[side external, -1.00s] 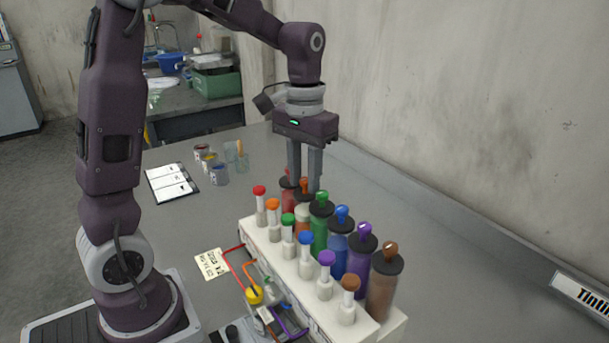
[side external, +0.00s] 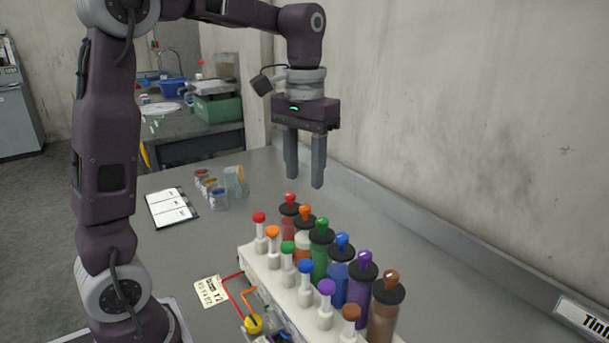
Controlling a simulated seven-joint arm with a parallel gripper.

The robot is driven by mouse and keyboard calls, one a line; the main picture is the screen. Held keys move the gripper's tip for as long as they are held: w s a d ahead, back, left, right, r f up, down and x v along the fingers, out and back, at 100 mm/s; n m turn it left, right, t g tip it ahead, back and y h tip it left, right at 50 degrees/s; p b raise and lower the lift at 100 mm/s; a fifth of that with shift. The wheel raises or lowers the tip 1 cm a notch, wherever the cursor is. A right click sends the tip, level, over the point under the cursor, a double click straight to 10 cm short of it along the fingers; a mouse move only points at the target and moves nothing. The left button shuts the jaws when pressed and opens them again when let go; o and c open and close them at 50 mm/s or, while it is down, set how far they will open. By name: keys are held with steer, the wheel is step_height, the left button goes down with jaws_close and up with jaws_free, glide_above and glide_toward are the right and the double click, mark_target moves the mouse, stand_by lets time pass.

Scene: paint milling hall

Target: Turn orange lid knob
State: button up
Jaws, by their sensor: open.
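The orange lid knob (side external: 305,211) stands on a black lid on top of a canister with orange contents (side external: 304,239), second from the far end of the back row. The red knob (side external: 290,198) is beside it at the far end, and the green knob (side external: 322,223) is on its near side. My gripper (side external: 304,183) points straight down with its two fingers apart. It hangs above the far end of the row, clear of the knobs, with nothing between the fingers.
Blue, purple and brown knobbed canisters continue the row toward the camera. A front row of small bottles with coloured caps stands on the white rack (side external: 262,263). A wall (side external: 450,120) rises behind. Small paint jars (side external: 215,190) and a clipboard (side external: 171,207) lie left on open table.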

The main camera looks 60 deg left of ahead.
mark_target(306, 206)
steer(key=m, duration=0.4)
steer(key=shift+w+r+m, duration=0.15)
steer(key=shift+m, duration=0.75)
step_height(306, 206, down, 7)
steer(key=shift+f, duration=0.1)
jaws_close()
